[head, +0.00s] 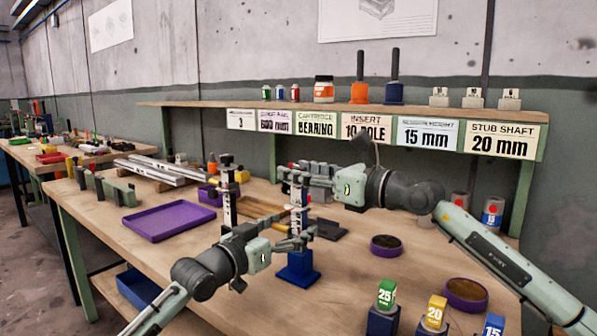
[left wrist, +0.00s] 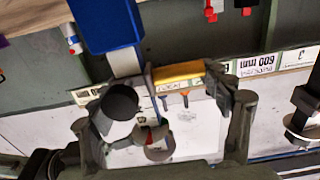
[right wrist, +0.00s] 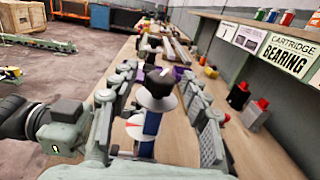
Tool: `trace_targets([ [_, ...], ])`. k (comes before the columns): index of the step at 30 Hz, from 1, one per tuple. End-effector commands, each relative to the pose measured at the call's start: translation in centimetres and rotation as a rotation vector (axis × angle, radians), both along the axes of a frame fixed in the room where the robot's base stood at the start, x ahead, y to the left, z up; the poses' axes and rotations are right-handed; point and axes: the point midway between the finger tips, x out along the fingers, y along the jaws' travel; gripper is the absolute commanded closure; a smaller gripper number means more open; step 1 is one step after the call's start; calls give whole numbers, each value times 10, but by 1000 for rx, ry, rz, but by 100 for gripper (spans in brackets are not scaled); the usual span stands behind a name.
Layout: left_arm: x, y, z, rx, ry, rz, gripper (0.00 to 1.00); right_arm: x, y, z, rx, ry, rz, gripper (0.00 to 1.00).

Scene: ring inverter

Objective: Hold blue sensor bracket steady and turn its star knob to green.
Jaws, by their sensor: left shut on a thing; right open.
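The blue sensor bracket has a blue base (head: 297,268) on the bench and a pale upright post (head: 297,195). Its blue base (left wrist: 105,25) shows inverted in the left wrist view. My left gripper (head: 300,238) is shut on the post just above the base. My right gripper (head: 292,178) is open at the post's top. In the right wrist view its fingers (right wrist: 158,115) stand apart on either side of the black star knob (right wrist: 160,82), which has a white mark and a pale disc (right wrist: 155,100) beneath. Contact with the knob is not clear. I cannot make out a green mark.
A purple tray (head: 168,237) lies left on the bench. A dark upright stand (head: 229,190) is close behind my left arm. Round purple-rimmed dishes (head: 386,251) and coloured numbered blocks (head: 385,297) sit at the right. A labelled shelf (head: 200,105) runs behind.

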Motion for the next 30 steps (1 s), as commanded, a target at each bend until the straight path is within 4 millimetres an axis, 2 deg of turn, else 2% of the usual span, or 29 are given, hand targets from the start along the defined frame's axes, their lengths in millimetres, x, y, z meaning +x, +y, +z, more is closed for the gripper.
trace_targets([
  [9, 0, 1, -1, 1, 0, 1, 68, -39, -51, -2, -4, 1, -4, 53],
  [15, 0, 1, -1, 1, 0, 1, 68, -61, -78, -2, -4, 2, -4, 53],
  [21, 0, 1, 0, 1, 0, 1, 68, -70, -88, -1, -2, 1, -2, 53],
  [30, 0, 1, 0, 1, 0, 1, 68, -71, -88, -1, -1, 1, -1, 53],
])
